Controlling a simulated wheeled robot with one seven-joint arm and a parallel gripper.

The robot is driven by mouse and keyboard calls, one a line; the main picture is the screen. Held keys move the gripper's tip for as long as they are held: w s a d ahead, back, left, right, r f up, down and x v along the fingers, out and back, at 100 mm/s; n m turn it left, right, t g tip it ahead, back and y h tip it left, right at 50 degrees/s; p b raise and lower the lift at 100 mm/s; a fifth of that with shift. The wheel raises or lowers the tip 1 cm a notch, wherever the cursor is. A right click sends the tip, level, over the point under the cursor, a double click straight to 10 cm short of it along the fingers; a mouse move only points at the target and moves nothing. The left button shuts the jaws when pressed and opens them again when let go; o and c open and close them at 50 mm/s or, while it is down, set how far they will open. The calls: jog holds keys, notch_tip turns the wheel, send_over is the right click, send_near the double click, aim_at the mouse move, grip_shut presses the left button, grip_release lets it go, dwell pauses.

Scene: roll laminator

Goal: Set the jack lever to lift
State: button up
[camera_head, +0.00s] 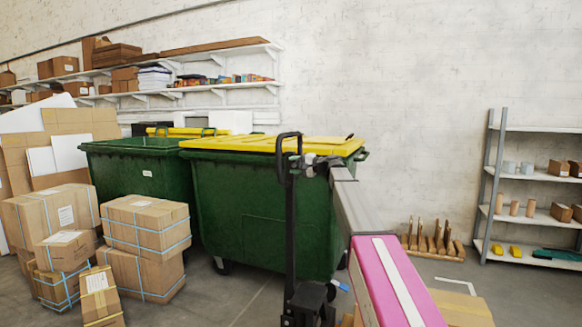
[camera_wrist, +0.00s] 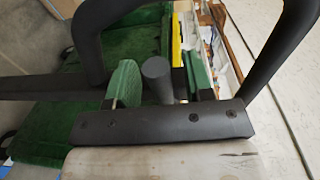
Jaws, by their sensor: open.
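The black pallet jack handle (camera_head: 290,190) stands upright in the middle of the head view, with a loop grip at its top. In the wrist view the handle's thick black tubes (camera_wrist: 88,42) curve around both sides of my gripper. My gripper (camera_wrist: 157,88) is open, its green-padded fingers apart. A short dark grey rod (camera_wrist: 158,72) with a round end shows between the fingers; it looks like the jack lever, and I cannot tell whether either finger touches it. In the head view my gripper (camera_head: 312,166) is right beside the handle's top, and the lever cannot be made out.
Green bins with yellow lids (camera_head: 275,144) stand behind the handle. Strapped cardboard boxes (camera_head: 145,223) are stacked at the left. A metal shelf rack (camera_head: 490,185) stands at the right wall, with a wooden rack (camera_head: 432,240) on the floor beside it.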

jog(key=shift+x, duration=0.9)
grip_shut()
jog(key=shift+w+d+f+n, duration=0.1)
jog(key=shift+f+n, duration=0.5)
jog(key=shift+n, duration=0.45)
jog(key=shift+w+f+n, duration=0.15)
jog(key=shift+f+n, duration=0.45)
jog(key=shift+n, duration=0.45)
grip_release()
jog(key=v, duration=1.1)
